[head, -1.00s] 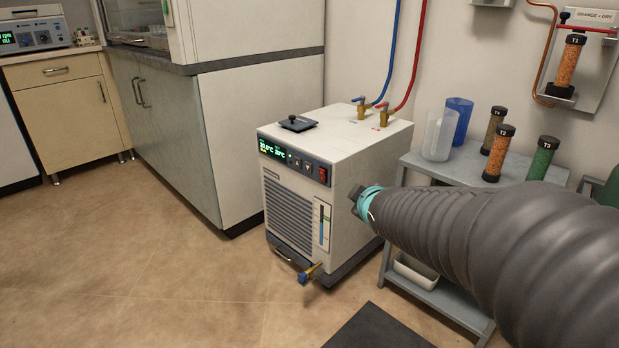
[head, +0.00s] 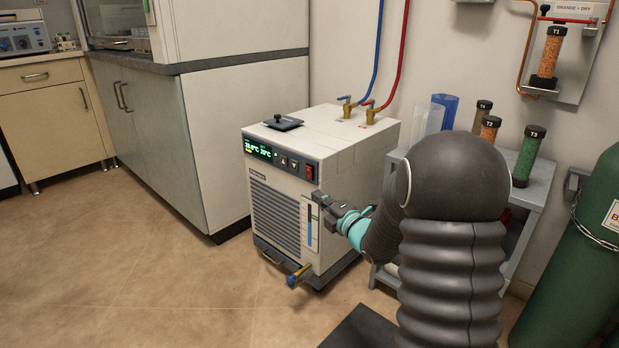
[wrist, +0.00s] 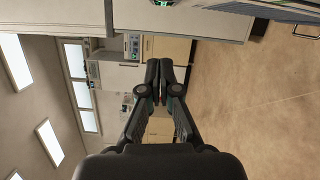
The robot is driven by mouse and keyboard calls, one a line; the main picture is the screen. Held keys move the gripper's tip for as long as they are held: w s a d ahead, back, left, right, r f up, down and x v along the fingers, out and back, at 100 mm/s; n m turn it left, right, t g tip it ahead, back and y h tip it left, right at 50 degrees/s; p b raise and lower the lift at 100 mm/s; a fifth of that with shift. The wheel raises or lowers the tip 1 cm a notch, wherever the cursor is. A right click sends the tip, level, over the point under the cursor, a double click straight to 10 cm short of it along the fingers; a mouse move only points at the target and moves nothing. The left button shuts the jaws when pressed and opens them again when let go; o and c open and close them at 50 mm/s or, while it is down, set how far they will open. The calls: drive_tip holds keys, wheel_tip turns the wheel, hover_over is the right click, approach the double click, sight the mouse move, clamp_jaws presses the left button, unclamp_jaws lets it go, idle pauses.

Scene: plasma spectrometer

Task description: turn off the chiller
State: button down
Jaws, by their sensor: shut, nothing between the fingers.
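The chiller (head: 345,150) is a white box on the floor with a lit green display (head: 264,150) on its front panel. Two arrow buttons (head: 288,162) and a red switch (head: 309,172) sit right of the display. My gripper (head: 317,197) is shut and empty, in front of the chiller's right front edge, below the red switch. It overlaps the level gauge (head: 309,222) in the picture; I cannot tell whether it touches. In the wrist view the shut fingers (wrist: 159,72) point at the room, and part of the chiller (wrist: 270,10) shows sideways along the top edge.
Blue and red hoses (head: 399,65) rise from the chiller's back. A brass drain valve (head: 299,275) sticks out low in front. A grey shelf (head: 540,170) with cylinders and a green gas bottle (head: 580,240) stand at right. Floor (head: 130,260) left of the chiller is clear.

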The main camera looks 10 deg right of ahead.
sight(309, 175)
drive_tip(key=shift+w+a+r+p, duration=0.1)
drive_tip(key=shift+w+r+p, duration=0.1)
drive_tip(key=shift+w, duration=1.75)
drive_tip(key=shift+w+a+r+p, duration=0.1)
drive_tip(key=shift+w+p, duration=0.1)
drive_tip(key=shift+w, duration=1.7)
drive_tip(key=shift+w+a+r+p, duration=0.1)
drive_tip(key=shift+w+p, duration=0.1)
drive_tip(key=shift+w, duration=1.75)
